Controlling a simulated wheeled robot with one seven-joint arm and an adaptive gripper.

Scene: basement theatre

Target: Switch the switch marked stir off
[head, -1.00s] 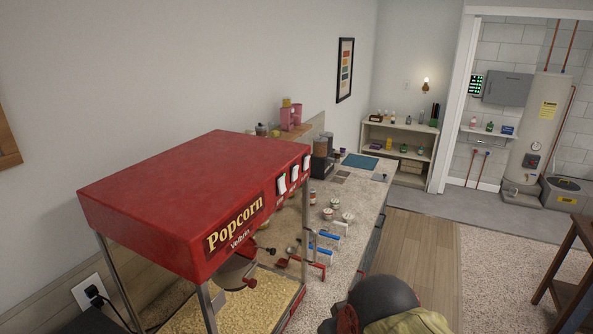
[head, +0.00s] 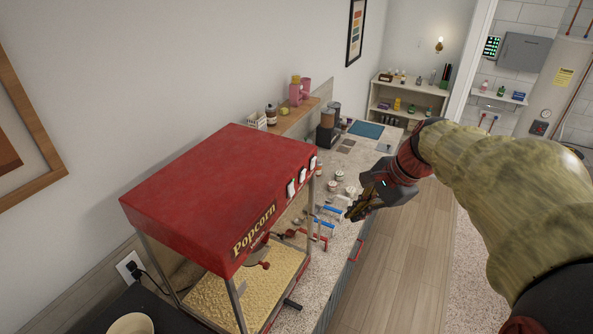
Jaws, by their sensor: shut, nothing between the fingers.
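The red popcorn machine (head: 215,185) stands on the counter at the left of the head view. Several white rocker switches (head: 302,177) sit in a row on its red side panel, near the upper right end; their markings are too small to read. My gripper (head: 352,214) is shut and empty, its fingers pointing left and down. It is to the right of the switches and apart from them, over the counter's front edge. My arm comes in from the right side.
Blue-handled and red-handled scoops (head: 327,220) lie on the counter (head: 318,262) between the machine and my gripper. Small jars (head: 340,175) stand behind them. A white bowl (head: 131,324) is at the bottom left. The wooden floor (head: 405,270) to the right is clear.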

